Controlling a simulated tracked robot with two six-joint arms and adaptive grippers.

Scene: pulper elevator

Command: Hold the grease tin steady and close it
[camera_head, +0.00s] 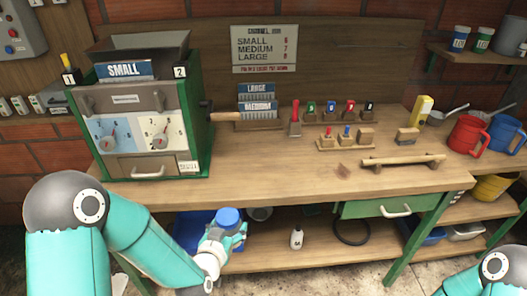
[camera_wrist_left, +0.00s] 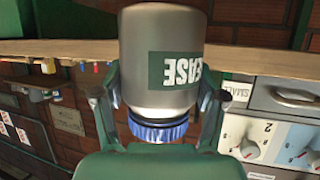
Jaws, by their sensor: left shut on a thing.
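The grease tin is a grey cylinder with a dark green label reading "EASE" and a blue ribbed lid. In the left wrist view the tin (camera_wrist_left: 160,50) appears upside down, with the lid (camera_wrist_left: 158,130) at the lower end. The lid sits on the tin; I cannot tell how tight it is. My left gripper (camera_wrist_left: 157,98) is shut on the tin, one finger on each side. In the head view the left gripper (camera_head: 232,238) is low in front of the bench, and the blue lid (camera_head: 228,216) shows at its top. My right gripper is out of view.
The bench (camera_head: 300,185) stands just behind the tin, with a green drawer (camera_head: 375,208) and a lower shelf (camera_head: 290,258). A green machine (camera_head: 140,110) stands on its left part. Red (camera_head: 468,135) and blue mugs (camera_head: 505,132) are at the right.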

